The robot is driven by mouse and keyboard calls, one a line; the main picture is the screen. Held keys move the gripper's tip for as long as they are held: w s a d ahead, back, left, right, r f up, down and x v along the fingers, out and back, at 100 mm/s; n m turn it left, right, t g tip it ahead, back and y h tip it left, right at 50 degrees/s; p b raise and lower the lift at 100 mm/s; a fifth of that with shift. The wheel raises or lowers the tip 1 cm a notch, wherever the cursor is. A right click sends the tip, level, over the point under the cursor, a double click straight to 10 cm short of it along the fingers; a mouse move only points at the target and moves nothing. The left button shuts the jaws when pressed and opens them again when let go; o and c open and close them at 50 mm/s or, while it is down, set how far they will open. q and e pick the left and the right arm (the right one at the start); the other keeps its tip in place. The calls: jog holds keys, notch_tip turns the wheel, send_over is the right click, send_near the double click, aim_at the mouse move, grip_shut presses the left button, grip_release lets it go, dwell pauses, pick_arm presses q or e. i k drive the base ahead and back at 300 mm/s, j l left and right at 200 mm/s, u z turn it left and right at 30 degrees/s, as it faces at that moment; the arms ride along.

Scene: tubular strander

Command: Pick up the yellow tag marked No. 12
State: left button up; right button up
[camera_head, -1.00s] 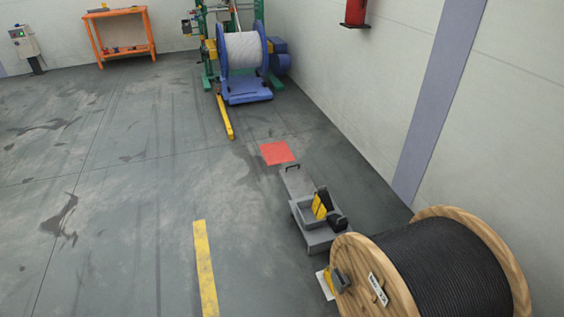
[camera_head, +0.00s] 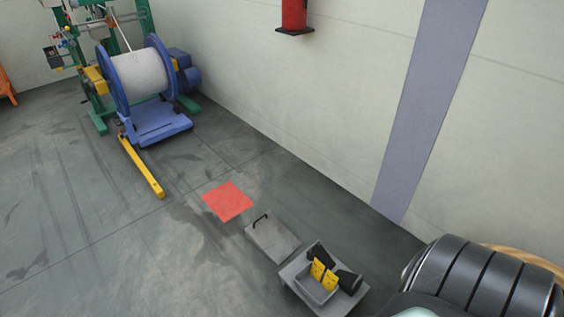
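Two yellow tags stand side by side in a small grey open box (camera_head: 304,286) at the lower middle of the head view. One is the left yellow tag (camera_head: 317,270); the other is the right yellow tag (camera_head: 330,281). Their markings are too small to read, so I cannot tell which is No. 12. Dark objects (camera_head: 349,281) stand beside the tags at the box's right side. A dark, ribbed part of my own arm fills the lower right corner. Neither of my grippers is in view.
A grey lid with a black handle (camera_head: 272,242) lies beside the box. A red floor square (camera_head: 228,201) is beyond it. A blue-framed machine with a white reel (camera_head: 141,73) and a yellow floor bar (camera_head: 142,166) stand at upper left. A wooden reel (camera_head: 527,262) is partly hidden at right.

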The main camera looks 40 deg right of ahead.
aim_at(316, 270)
jog(key=i+z, duration=0.25)
jog(key=i, duration=0.2)
jog(key=i+j+z, duration=0.25)
jog(key=i, duration=0.2)
jog(key=i+j+z, duration=0.3)
jog(key=i, duration=0.15)
jog(key=l, duration=0.1)
